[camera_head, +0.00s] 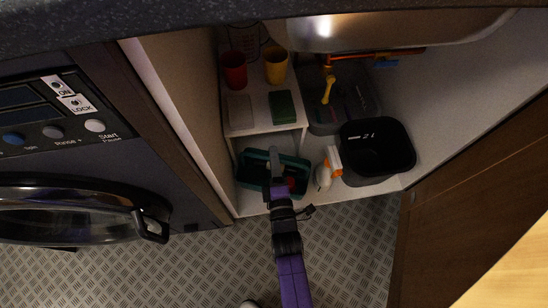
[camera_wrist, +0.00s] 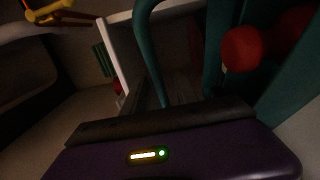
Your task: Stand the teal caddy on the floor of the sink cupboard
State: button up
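The teal caddy (camera_head: 247,180) is inside the sink cupboard, at the front, below the low white shelf. I cannot tell whether its base touches the cupboard floor (camera_head: 250,207). A red item sits inside it. My gripper (camera_head: 275,165) reaches in from the front over the caddy's middle, at its handle. In the wrist view the caddy's teal handle (camera_wrist: 143,50) arches up close ahead of my gripper, with a red rounded item (camera_wrist: 241,48) to the right. The fingertips are dark and hidden, so their grip on the handle is unclear.
The white shelf (camera_head: 240,118) holds a red cup (camera_head: 234,70), a yellow cup (camera_head: 276,66) and a green sponge (camera_head: 283,107). A white and orange bottle (camera_head: 326,170) and a black bin (camera_head: 376,150) stand right of the caddy. An open brown door (camera_head: 460,190) bounds the right.

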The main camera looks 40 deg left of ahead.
jog(key=shift+r, duration=0.1)
jog(key=shift+s+d+p, duration=0.15)
jog(key=shift+p, duration=0.15)
jog(key=p+v, duration=0.3)
jog(key=v, duration=0.8)
jog(key=shift+s+d, duration=0.2)
jog(key=shift+s, duration=0.05)
